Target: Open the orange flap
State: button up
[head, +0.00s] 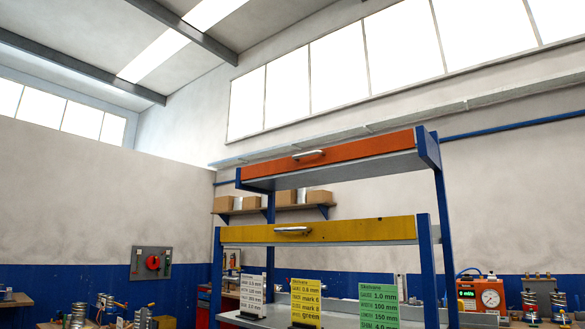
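The orange flap (340,153) is the long front panel at the top of a blue-framed shelf unit. It looks closed, and a small metal handle (308,154) sits left of its middle. A yellow flap (330,230) with its own metal handle (292,231) lies below it and also looks closed. My gripper is not in view.
Blue posts (446,240) carry the unit. White, yellow (306,301) and green (379,306) sign cards stand on its lower surface. Cardboard boxes sit on a wall shelf (240,211) behind. Benches with equipment stand at both sides.

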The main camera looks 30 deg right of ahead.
aim_at(401, 140)
jog(key=z, duration=1.05)
